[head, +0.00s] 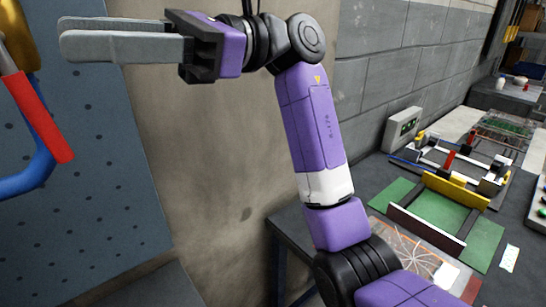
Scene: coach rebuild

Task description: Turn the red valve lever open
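The red valve lever (40,118) is at the left edge in the head view. It slants from upper left down to the right, in front of a blue pipe (35,172). A brass-coloured valve body (20,38) shows above it, cut off by the picture's edge. A grey piece lies at the lever's upper end. My gripper (62,36) is up and to the right of the lever, its two grey fingers pointing left. The fingers look apart, with nothing seen between them. In the picture there is a gap between the fingertips and the lever.
A blue-grey perforated panel (95,160) stands behind the lever. A plain brownish wall (225,190) is beside it. On the right, a dark workbench (515,225) holds a green board (440,205), a yellow-and-white frame and a light box (402,128) against the block wall.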

